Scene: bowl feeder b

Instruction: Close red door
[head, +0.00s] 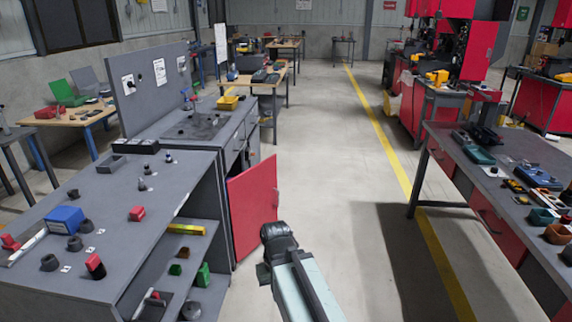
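The red door (253,208) is on the grey cabinet (228,150) left of centre in the head view. It stands open, swung out into the aisle, with its left edge by the cabinet front and its right edge free. A small handle shows near that free edge. My gripper (270,250) is at the dark end of my pale arm, in front of the door's lower right part in the picture. Whether it touches the door I cannot tell. Its fingers are not clear, so I cannot see if they are open or shut.
A grey workbench (105,200) with small parts and open shelves stands at the near left. Another bench (500,160) with red drawers stands at the right. The concrete aisle (330,150) between them, with a yellow floor line, is clear.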

